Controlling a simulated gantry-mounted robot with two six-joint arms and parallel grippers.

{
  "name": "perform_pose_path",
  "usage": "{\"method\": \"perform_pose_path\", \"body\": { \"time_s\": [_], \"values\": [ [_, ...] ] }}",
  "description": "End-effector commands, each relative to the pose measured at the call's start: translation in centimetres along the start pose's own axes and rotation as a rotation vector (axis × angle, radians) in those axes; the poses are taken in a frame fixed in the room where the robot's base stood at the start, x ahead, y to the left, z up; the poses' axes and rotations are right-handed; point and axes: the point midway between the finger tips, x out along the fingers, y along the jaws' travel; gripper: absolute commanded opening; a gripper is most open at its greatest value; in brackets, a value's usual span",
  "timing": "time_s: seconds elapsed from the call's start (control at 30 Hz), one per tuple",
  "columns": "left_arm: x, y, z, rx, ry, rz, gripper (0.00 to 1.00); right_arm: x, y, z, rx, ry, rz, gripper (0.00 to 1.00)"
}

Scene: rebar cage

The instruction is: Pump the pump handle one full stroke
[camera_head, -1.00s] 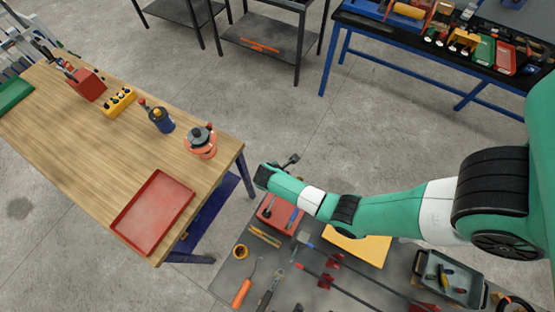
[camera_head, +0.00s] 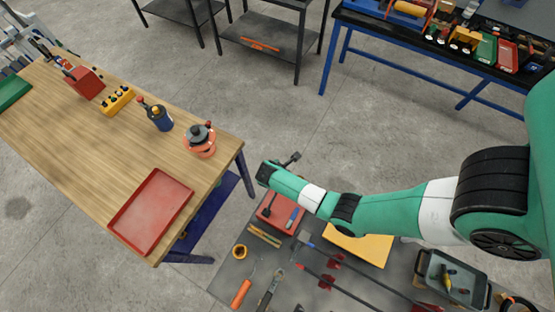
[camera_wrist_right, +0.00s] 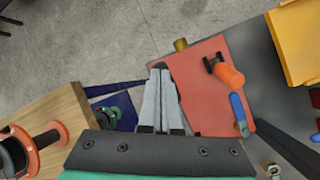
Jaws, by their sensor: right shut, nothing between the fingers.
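A red block (camera_head: 270,214) lies on the dark surface below my right arm, and it fills the middle of the right wrist view (camera_wrist_right: 200,88). On it are an orange grip with a black end (camera_wrist_right: 229,75) and a blue lever (camera_wrist_right: 238,112); the lever also shows in the head view (camera_head: 292,217). The orange grip looks like the pump handle, but I cannot be sure. My right gripper (camera_wrist_right: 163,70) is shut and empty. Its fingertips appear over the left edge of the red block, left of and apart from the orange grip. My left gripper is out of view.
The wooden workbench (camera_head: 95,150) is at left with a red tray (camera_head: 152,212) and an orange pot-like thing (camera_head: 199,141). A yellow block (camera_head: 358,247), long rods, hand tools and a grey bin (camera_head: 450,278) crowd the surface nearby.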

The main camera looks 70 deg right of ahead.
Motion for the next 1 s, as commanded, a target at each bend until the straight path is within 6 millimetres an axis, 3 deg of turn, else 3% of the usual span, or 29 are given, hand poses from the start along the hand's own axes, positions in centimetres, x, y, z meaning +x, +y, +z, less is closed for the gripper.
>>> {"method": "perform_pose_path", "body": {
  "time_s": [0.67,1.0],
  "values": [
    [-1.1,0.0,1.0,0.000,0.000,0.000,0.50,2.0,-0.1,-0.2,0.001,0.001,0.000,0.00],
    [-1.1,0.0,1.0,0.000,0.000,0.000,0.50,2.0,-0.1,-0.1,0.000,0.001,0.000,0.00]
  ]
}}
